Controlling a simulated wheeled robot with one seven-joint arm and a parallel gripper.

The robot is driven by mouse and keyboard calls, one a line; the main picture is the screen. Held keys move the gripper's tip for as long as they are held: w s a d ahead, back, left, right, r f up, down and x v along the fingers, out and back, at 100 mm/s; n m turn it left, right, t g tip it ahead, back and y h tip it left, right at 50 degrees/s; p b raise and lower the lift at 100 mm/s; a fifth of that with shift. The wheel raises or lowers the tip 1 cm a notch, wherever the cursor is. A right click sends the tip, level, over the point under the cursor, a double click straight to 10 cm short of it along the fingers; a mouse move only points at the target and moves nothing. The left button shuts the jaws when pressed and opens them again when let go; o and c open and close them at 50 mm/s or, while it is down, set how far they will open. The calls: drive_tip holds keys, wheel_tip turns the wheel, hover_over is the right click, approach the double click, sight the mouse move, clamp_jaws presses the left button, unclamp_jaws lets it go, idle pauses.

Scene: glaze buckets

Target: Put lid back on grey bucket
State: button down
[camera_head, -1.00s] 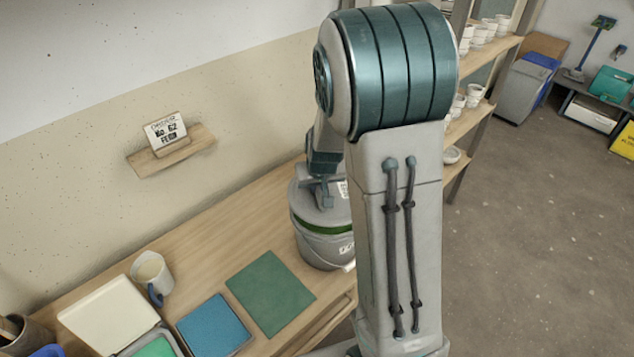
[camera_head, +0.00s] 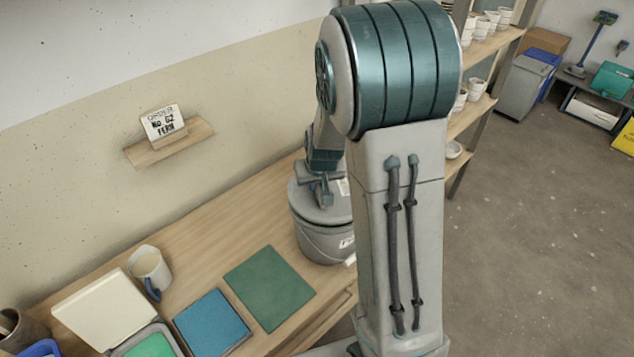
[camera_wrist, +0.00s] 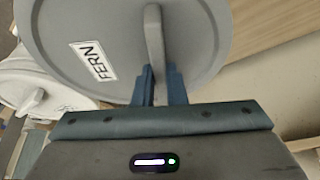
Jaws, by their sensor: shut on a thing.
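The grey bucket (camera_head: 322,242) stands on the wooden bench, partly hidden behind my arm. In the wrist view the lid (camera_wrist: 75,25) fills the upper part, with a white label reading FERN and a raised bar handle (camera_wrist: 154,40). My gripper (camera_wrist: 158,88) is shut on the lid's handle; it also shows above the bucket in the head view (camera_head: 322,190). Whether the lid is pressed fully down cannot be told.
An order card (camera_head: 164,123) reading FERN stands on a small wall shelf. Another pale bucket (camera_wrist: 40,85) shows at left in the wrist view.

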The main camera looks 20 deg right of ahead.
drive_tip(key=shift+f+b, duration=0.9)
drive_tip(key=shift+b, duration=0.15)
idle(1.6)
idle(0.3)
drive_tip(key=c, duration=0.9)
unclamp_jaws()
drive_tip(key=shift+r, duration=0.15)
drive_tip(key=shift+r+p, duration=2.6)
drive_tip(key=shift+r, duration=0.85)
clamp_jaws()
